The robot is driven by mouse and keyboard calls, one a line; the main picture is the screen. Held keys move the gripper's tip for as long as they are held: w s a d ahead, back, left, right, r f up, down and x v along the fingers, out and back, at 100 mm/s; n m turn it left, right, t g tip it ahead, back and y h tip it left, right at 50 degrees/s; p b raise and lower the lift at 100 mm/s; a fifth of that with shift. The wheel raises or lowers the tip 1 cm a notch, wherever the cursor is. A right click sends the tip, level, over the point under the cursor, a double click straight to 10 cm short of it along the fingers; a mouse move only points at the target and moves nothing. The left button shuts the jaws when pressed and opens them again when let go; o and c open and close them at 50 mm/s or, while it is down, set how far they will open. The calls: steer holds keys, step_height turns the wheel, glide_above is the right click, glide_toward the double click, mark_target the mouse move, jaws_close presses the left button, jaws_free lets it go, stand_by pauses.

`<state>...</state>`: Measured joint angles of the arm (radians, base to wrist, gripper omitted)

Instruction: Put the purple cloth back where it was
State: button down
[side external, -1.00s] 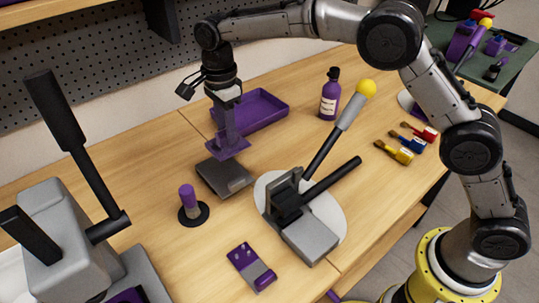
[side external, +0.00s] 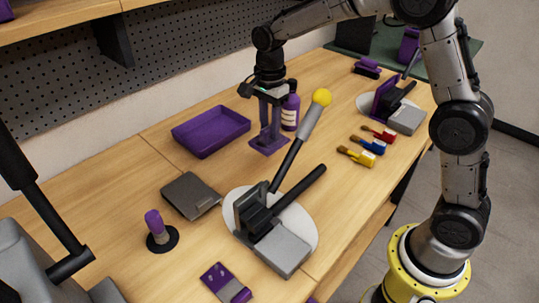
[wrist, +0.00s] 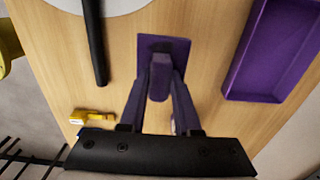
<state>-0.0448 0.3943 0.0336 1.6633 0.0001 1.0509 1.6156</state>
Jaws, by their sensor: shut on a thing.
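The purple cloth (side external: 268,147) is a flat, square purple piece held level under my gripper (side external: 269,135). In the wrist view the cloth (wrist: 151,46) lies just beyond the purple fingers, which close on a raised purple part at its middle. My gripper (wrist: 160,85) is shut on it. I cannot tell whether the cloth touches the table.
The purple tray (side external: 178,137) is at the back; a dark grey flat block (side external: 190,194) lies in front of it. A lever press (side external: 275,243) with a yellow-knobbed lever (side external: 321,97) stands on a white disc. Several brushes (side external: 357,156) lie to the right. Bare wood lies between tray and press.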

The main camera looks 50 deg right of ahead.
mark_target(270, 126)
steer(key=shift+f, duration=3.55)
steer(key=c, duration=0.6)
jaws_free()
steer(key=shift+f, duration=0.15)
step_height(270, 126, up, 11)
steer(key=shift+w+r, duration=0.1)
steer(key=shift+r, duration=0.6)
